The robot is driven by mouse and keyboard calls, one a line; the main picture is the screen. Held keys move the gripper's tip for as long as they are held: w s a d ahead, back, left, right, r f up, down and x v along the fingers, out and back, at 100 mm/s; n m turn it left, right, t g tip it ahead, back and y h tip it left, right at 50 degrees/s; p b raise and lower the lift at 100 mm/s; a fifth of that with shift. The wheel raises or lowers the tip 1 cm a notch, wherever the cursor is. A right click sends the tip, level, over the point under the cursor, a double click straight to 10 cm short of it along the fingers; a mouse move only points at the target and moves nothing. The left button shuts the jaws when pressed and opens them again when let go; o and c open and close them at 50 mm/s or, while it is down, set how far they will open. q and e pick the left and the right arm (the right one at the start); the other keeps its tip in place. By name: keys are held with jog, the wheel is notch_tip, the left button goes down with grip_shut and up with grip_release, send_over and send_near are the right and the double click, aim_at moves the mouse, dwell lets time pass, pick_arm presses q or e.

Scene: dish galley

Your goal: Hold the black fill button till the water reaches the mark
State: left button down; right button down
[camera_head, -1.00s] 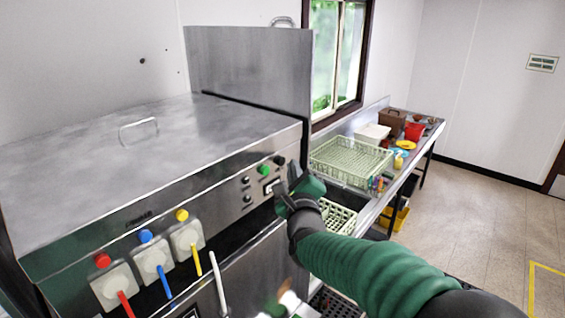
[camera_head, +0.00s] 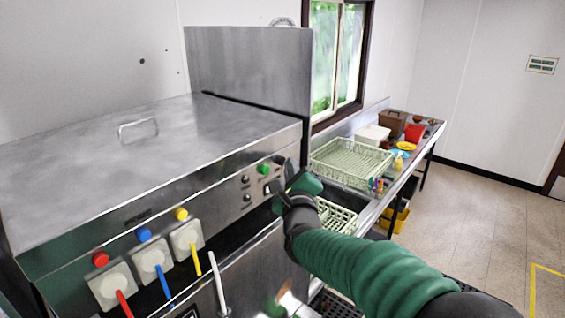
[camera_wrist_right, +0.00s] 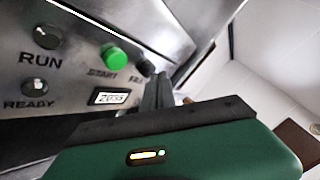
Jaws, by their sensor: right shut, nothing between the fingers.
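The black fill button (camera_wrist_right: 146,67) is on the steel machine's front panel, at the right of the green start button (camera_wrist_right: 115,56). Its label is partly covered. My right gripper (camera_wrist_right: 163,76) is shut and empty, with its fingertips close beside the black button in the right wrist view. I cannot tell whether they touch it. In the head view the right gripper (camera_head: 287,168) is at the panel's right end and hides the black button. A small display (camera_wrist_right: 109,97) below the start button reads about 2033. No water or mark shows. My left gripper is not in view.
The steel machine (camera_head: 110,150) fills the left, with red, blue and yellow knobs over white boxes. Right of it, a counter holds a pale green dish rack (camera_head: 350,158), a red container (camera_head: 413,132) and small items. The floor at right is clear.

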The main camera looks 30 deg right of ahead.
jog(key=shift+w+a, duration=0.15)
jog(key=shift+w, duration=0.25)
dwell(0.6)
jog(key=shift+b, duration=0.3)
dwell(2.4)
jog(key=shift+s+d+b, duration=0.25)
jog(key=shift+s+b, duration=0.55)
jog(key=s+b, duration=0.1)
jog(key=s+d+b, duration=0.1)
jog(key=s+b, duration=0.1)
jog(key=s+d+b, duration=0.1)
jog(key=shift+s, duration=0.3)
